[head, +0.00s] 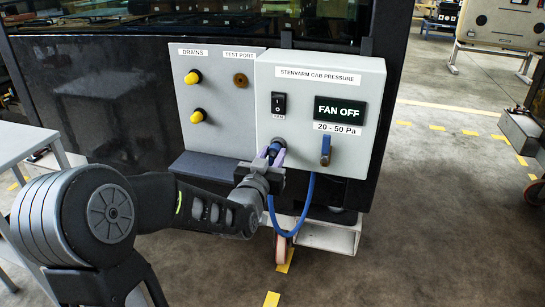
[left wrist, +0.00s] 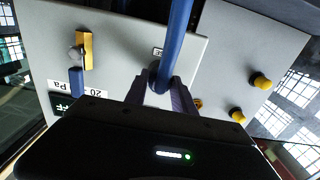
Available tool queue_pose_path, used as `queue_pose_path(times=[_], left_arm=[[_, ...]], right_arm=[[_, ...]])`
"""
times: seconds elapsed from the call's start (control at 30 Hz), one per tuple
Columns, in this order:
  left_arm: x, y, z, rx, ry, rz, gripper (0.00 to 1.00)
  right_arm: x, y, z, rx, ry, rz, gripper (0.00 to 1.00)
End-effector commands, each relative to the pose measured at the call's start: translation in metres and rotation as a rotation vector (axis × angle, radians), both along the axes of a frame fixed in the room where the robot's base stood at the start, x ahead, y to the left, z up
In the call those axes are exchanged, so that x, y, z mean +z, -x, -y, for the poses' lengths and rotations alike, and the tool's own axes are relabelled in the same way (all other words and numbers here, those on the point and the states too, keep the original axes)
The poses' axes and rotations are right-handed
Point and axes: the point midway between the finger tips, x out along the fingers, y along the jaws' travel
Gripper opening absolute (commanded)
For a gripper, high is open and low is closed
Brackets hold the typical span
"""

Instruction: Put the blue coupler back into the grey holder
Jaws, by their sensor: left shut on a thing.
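My left gripper (head: 271,158) is shut on the blue coupler (head: 274,149) at the lower left of the light grey cab pressure box (head: 340,95). In the left wrist view, the coupler (left wrist: 160,80) sits between the two purple fingers of the gripper (left wrist: 163,92), close in front of the box face. A blue hose (head: 309,195) loops down from the coupler; it crosses the top of the left wrist view (left wrist: 180,28). The grey holder is not clearly distinguishable; the gripper and coupler cover that area. I cannot tell whether the coupler touches it. My right gripper is not in view.
A grey panel (head: 215,130) with yellow drain caps and a brass test port is to the left. A grey table (head: 22,145) stands at far left.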

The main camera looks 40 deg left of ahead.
Motion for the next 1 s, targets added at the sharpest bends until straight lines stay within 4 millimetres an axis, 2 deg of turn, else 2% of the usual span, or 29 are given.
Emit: queue_pose_path(times=[0.8, 0.83, 1.0], left_arm=[[0.0002, -0.0086, -0.0028, 0.0, -0.001, 0.002, 0.0], [0.0003, -0.0088, -0.0028, 0.0, 0.0, 0.001, 0.31], [0.0005, -0.0084, -0.0028, 0.0, 0.0, 0.001, 0.45]], right_arm=[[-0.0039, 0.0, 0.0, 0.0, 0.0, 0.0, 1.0], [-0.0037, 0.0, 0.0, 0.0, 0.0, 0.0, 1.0], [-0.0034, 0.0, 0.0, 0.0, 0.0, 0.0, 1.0]])
